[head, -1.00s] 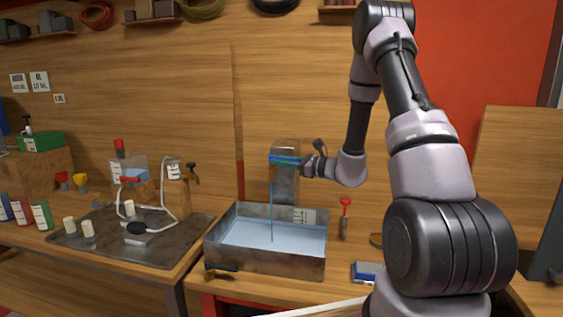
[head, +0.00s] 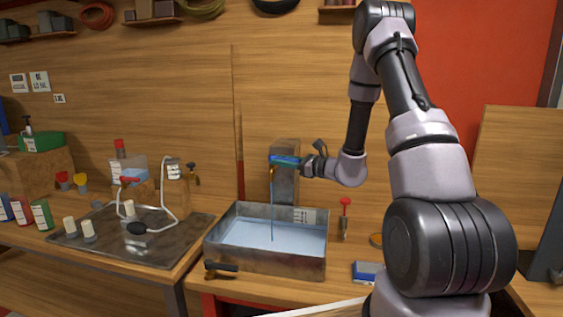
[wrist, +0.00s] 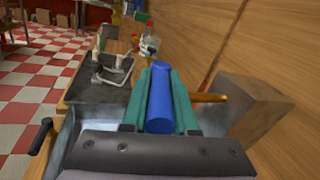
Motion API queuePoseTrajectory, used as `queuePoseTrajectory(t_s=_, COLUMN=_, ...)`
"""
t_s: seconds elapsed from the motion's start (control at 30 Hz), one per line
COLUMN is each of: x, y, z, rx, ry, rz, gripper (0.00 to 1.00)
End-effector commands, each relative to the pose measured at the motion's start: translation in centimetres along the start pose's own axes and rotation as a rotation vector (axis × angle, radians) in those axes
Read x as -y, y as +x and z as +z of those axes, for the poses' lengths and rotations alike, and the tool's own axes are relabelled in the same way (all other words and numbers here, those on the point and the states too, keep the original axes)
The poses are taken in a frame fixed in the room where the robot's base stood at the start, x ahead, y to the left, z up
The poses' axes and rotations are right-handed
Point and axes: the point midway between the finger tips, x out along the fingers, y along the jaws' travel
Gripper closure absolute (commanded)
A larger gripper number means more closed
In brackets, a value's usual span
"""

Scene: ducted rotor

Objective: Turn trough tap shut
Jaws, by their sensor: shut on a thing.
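The trough tap's blue handle (wrist: 160,100) lies between the teal fingers of my gripper (wrist: 160,104) in the wrist view. My gripper is shut on it. In the head view my gripper (head: 285,160) reaches in from the right, in front of the grey post behind the trough. The tap's brass body (head: 271,172) shows just below the fingers, and a brass part (wrist: 210,97) sticks out to the right in the wrist view. A thin blue stream of water (head: 271,210) falls from the tap into the metal trough (head: 265,262), which holds water.
The grey post (head: 286,185) stands close behind the tap, against the wooden wall. A red-topped tool (head: 345,217) stands right of the trough. A dark-handled valve (head: 222,267) is at the trough's front left. A tray (head: 105,250) with tubing and small parts lies left.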

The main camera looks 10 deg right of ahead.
Motion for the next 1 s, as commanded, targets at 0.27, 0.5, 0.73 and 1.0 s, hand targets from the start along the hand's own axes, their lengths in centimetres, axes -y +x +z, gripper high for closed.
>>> queuePoseTrajectory(t_s=0.27, x=0.7, y=0.0, z=-0.2, rx=0.029, ry=-0.001, rz=0.135, gripper=1.0)
queuePoseTrajectory(t_s=0.5, x=1.1, y=0.1, z=-0.2, rx=0.055, ry=-0.001, rz=0.276, gripper=1.0)
queuePoseTrajectory(t_s=0.73, x=1.0, y=0.1, z=-0.2, rx=0.057, ry=0.0, rz=0.293, gripper=1.0)
queuePoseTrajectory(t_s=1.0, x=1.0, y=0.1, z=-0.2, rx=0.057, ry=0.0, rz=0.292, gripper=0.43)
